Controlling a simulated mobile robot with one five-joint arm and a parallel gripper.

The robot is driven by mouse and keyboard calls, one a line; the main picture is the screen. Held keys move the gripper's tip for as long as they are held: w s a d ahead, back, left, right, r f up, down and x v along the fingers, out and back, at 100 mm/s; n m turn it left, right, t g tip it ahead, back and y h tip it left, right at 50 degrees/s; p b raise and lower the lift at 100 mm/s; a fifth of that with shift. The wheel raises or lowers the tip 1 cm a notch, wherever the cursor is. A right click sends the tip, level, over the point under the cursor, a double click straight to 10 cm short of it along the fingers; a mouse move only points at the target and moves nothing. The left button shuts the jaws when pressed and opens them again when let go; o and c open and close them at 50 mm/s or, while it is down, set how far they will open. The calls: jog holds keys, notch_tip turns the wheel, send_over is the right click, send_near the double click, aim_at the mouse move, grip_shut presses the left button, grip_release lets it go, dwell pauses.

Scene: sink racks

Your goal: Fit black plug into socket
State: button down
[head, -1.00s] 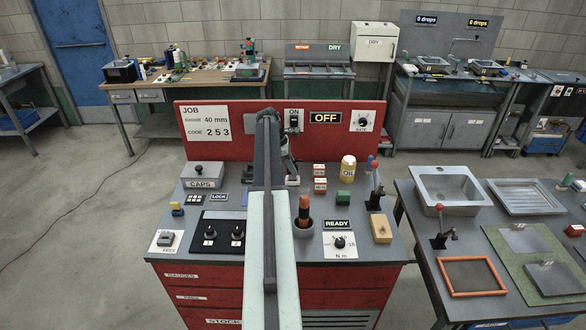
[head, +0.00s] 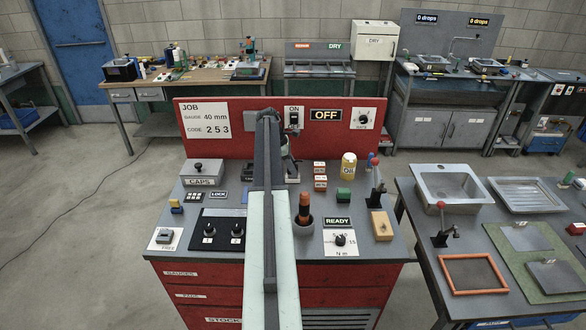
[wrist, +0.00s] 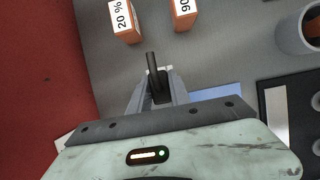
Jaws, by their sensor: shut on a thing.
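My gripper (wrist: 158,84) is shut on the black plug (wrist: 153,64) in the wrist view. The plug is a dark, slim piece standing out beyond the fingertips. A small pale patch shows right beside the fingertips; I cannot tell whether it belongs to the socket. I cannot make out the socket's opening, nor whether the plug touches it. In the head view my arm covers most of the gripper, close to the red back panel, and the plug cannot be told apart there.
The red back panel (head: 250,155) stands behind the grey bench top. Small labelled blocks (wrist: 124,22), an upright cup (wrist: 312,28) and a black panel with knobs (head: 222,234) are near my gripper. A yellow jar (head: 349,166) stands to the right.

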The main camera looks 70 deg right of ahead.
jog(key=shift+f+b, duration=0.6)
jog(key=shift+f, duration=0.1)
jog(key=c, duration=1.1)
grip_release()
jog(key=shift+r, duration=0.15)
jog(key=p+v, duration=0.7)
jog(key=shift+w+r, duration=0.15)
jog(key=shift+r, duration=0.1)
